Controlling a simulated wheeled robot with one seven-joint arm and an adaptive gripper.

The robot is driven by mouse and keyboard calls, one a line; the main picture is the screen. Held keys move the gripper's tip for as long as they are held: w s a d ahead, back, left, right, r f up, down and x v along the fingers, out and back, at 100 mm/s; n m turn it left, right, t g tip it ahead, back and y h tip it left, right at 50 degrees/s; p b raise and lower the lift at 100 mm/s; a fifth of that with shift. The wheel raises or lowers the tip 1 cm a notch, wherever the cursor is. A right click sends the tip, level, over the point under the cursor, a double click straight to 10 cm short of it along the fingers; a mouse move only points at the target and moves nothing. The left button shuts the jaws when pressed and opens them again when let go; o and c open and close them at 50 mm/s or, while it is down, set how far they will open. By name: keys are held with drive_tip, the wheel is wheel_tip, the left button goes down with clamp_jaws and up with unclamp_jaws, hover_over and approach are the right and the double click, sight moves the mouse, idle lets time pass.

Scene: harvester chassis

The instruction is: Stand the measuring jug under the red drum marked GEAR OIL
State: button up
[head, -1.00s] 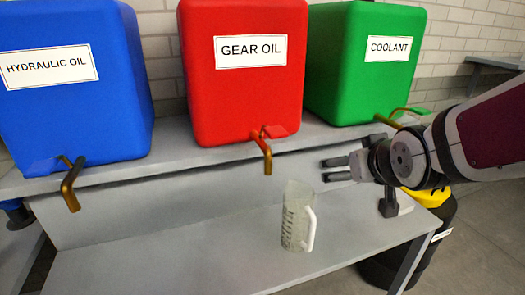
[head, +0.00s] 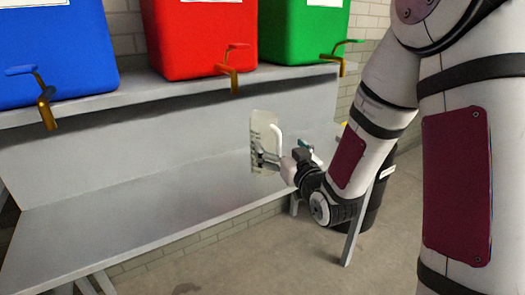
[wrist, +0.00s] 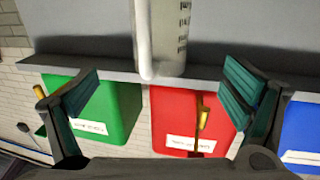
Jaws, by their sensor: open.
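The clear measuring jug (head: 262,130), with its white handle and graduation marks, is upright over the lower shelf, to the right of and below the red drum's tap (head: 234,76). The red drum (head: 205,45) is on the upper shelf between the blue and green drums; its label is mostly cut off in the head view. My gripper (head: 265,160) is at the jug's lower part. In the upside-down wrist view, the open fingers (wrist: 160,68) are spread to either side of the jug (wrist: 172,38), with gaps. The red drum (wrist: 178,112) also shows there.
The blue drum (head: 55,55) and green drum (head: 300,40) flank the red one, their taps jutting over the shelf edge. The lower shelf (head: 130,205) is bare to the left of the jug. A dark drum (head: 375,205) stands on the floor at the right.

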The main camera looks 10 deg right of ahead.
sight(269, 134)
drive_tip(key=w, duration=0.5)
drive_tip(key=shift+w+a, duration=0.3)
drive_tip(key=shift+a, duration=0.05)
drive_tip(key=shift+w+a+r, duration=0.1)
drive_tip(key=shift+w+a, duration=0.1)
drive_tip(key=shift+w, duration=1.25)
drive_tip(key=shift+w+a+r, duration=0.1)
drive_tip(key=shift+w+a, duration=0.05)
drive_tip(key=shift+w, duration=1.3)
drive_tip(key=shift+c, duration=0.4)
drive_tip(key=c, duration=1.8)
drive_tip(key=shift+r, duration=0.1)
